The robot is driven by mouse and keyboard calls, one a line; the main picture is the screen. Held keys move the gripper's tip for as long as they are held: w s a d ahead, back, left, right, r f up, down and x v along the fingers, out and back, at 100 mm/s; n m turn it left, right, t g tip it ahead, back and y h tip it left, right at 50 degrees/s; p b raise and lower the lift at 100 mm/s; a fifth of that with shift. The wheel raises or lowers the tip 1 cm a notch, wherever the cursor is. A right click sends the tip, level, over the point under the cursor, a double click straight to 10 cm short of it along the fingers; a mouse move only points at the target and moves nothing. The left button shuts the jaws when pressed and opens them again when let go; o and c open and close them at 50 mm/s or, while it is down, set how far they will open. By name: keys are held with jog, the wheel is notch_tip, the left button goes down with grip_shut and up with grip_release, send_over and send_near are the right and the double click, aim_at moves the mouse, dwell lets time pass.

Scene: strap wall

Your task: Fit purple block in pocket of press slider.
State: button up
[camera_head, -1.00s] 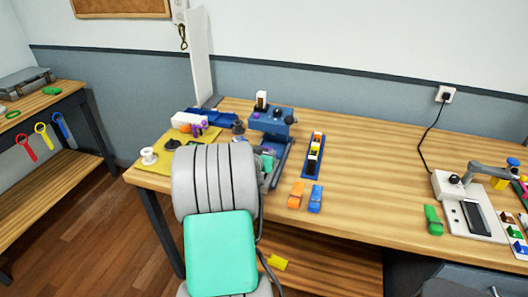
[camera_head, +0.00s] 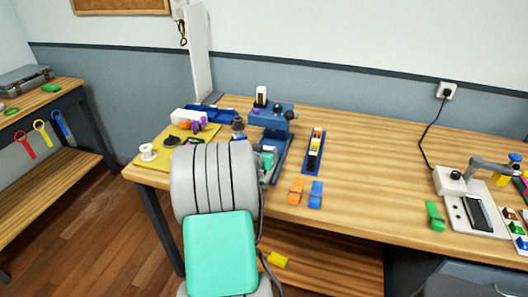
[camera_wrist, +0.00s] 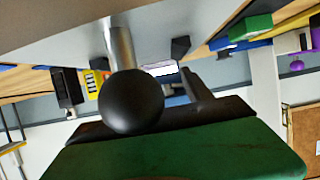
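The blue press (camera_head: 272,117) stands at the back of the bench, with a dark knob on its right side and a rail running toward me. A small purple spot (camera_head: 257,112) shows on the press's left side; I cannot tell if it is the purple block. In the wrist view a black ball knob (camera_wrist: 131,102) on a metal rod is close in front of the camera. Purple pieces (camera_wrist: 297,62) show at its right edge. The slider pocket cannot be made out, nor can my fingers' opening.
A yellow mat (camera_head: 150,165) with a white spool (camera_head: 147,152) and small parts lies left. A blue tray (camera_head: 308,168) with blocks, an orange piece (camera_head: 296,191) and a blue piece (camera_head: 315,195) lie right of the press. The bench middle is clear.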

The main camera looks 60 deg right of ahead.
jog(key=shift+r+p, duration=0.35)
jog(key=shift+p, duration=0.05)
jog(key=shift+r+p, duration=0.55)
jog(key=shift+p, duration=0.1)
jog(key=v, duration=0.4)
jog(key=b+v, duration=0.1)
jog(key=v, duration=0.6)
jog(key=shift+a+f+b, duration=0.1)
jog(key=shift+a+b, duration=0.2)
jog(key=shift+a, duration=0.15)
jog(key=w+a+f+n+t+y, duration=0.1)
jog(key=w+a+n+y, duration=0.15)
jog(key=w+a, duration=0.4)
jog(key=w+a+f+n+t+y, duration=0.1)
jog(key=w+a+n+y, duration=0.15)
jog(key=a, duration=0.65)
jog(key=w+a+f+n+t+y, duration=0.1)
jog(key=w+a+n+y, duration=0.15)
jog(key=w+a, duration=0.4)
jog(key=s+a+n+g+y, duration=0.1)
jog(key=s+a+n+y, duration=0.2)
jog(key=a, duration=0.9)
jog(key=s+a+n+g+y, duration=0.1)
jog(key=s+a+n+y, duration=0.2)
jog(key=a, duration=0.9)
jog(key=s+n, duration=0.2)
jog(key=n, duration=0.1)
